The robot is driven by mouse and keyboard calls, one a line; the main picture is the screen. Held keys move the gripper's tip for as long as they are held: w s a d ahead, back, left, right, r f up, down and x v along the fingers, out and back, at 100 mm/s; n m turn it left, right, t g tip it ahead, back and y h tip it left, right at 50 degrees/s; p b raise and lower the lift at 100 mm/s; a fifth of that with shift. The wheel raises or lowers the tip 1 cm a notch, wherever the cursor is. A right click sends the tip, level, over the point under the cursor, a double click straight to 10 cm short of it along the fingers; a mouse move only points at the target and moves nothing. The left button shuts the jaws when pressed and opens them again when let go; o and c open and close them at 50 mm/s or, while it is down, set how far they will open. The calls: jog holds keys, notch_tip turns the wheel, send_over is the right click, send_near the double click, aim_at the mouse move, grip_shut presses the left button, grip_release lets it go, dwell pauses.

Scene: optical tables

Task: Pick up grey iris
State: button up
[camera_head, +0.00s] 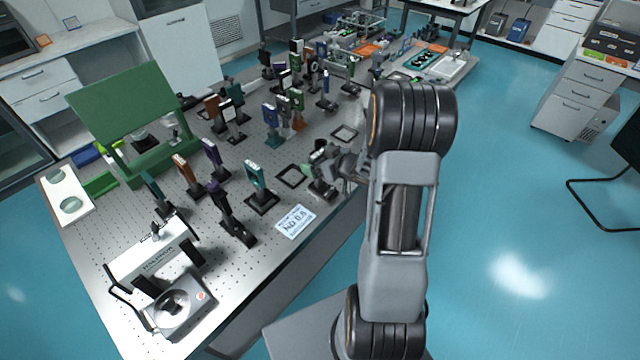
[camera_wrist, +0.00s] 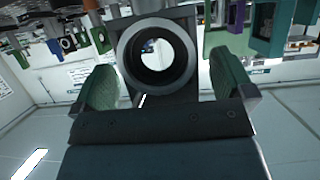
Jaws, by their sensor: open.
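The grey iris (camera_wrist: 128,58), a dark-bored ring in a grey mount, fills the upper middle of the wrist view. In the head view the grey iris (camera_head: 321,158) stands upright on a post and base near the table's right edge, partly hidden by my gripper. My gripper (camera_wrist: 164,80) is open, with one green-padded finger on each side of the ring and gaps visible between the pads and the ring. In the head view my gripper (camera_head: 343,170) reaches in from the right at the iris; its fingers are hard to make out.
An empty black square frame (camera_head: 291,177) lies just left of the iris. A teal mount (camera_head: 258,178) stands further left. An ND 0.5 label (camera_head: 294,222) lies in front. Several posted optics crowd the table behind. Blue floor is open on the right.

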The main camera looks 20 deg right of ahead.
jog(key=c, duration=1.8)
